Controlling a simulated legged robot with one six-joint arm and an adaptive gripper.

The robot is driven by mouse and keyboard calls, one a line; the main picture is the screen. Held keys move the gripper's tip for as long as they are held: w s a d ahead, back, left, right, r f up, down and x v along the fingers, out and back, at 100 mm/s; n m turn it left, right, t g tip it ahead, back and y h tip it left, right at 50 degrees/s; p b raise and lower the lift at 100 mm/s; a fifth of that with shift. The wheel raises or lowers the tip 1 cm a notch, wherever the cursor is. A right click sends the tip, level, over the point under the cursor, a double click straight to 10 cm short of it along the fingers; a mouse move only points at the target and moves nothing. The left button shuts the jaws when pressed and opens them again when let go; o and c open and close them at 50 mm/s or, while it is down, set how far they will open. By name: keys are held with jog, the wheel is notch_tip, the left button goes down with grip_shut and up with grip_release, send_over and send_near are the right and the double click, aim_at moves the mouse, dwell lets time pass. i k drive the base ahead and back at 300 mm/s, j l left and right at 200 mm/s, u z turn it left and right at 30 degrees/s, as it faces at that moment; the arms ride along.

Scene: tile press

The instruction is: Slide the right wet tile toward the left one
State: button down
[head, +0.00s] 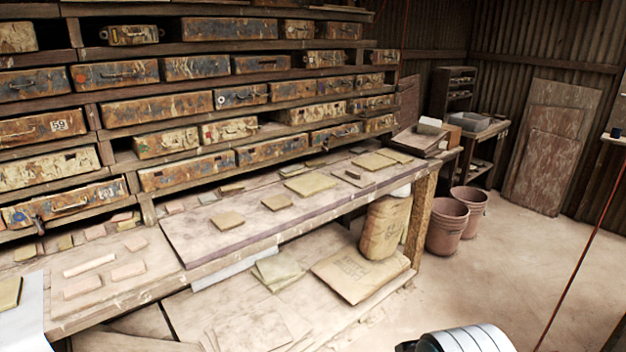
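Several small flat tiles lie on the workbench (150,279), and I cannot tell which two are the wet ones. On the darker board (250,241) lie a tan tile (227,220), a smaller tile (277,202) to its right and a larger yellowish tile (310,184) farther right. These three lie apart from each other. On the bench's left part lie a pale long tile (90,265) and pinkish tiles (128,271) (83,287). My gripper is not in view; a rounded white and silver part of my arm shows at the bottom edge.
A shelf of worn metal drawers (155,107) stands behind the bench. Below, a paper sack (386,226) stands on the lower shelf beside a flat sack (358,274). Two pinkish buckets (447,225) (468,202) stand right of the bench post (420,217). The floor at right is clear.

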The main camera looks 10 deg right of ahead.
aim_at(279, 202)
jog(key=i+z, duration=0.45)
jog(key=i, duration=0.75)
jog(key=i+u, duration=0.4)
jog(key=i+l+u, duration=0.2)
jog(key=u, duration=0.15)
jog(key=i+l+u, duration=0.25)
jog(key=u, duration=0.15)
jog(key=i+l+u, duration=0.4)
jog(key=k+j, duration=0.05)
jog(key=j, duration=0.05)
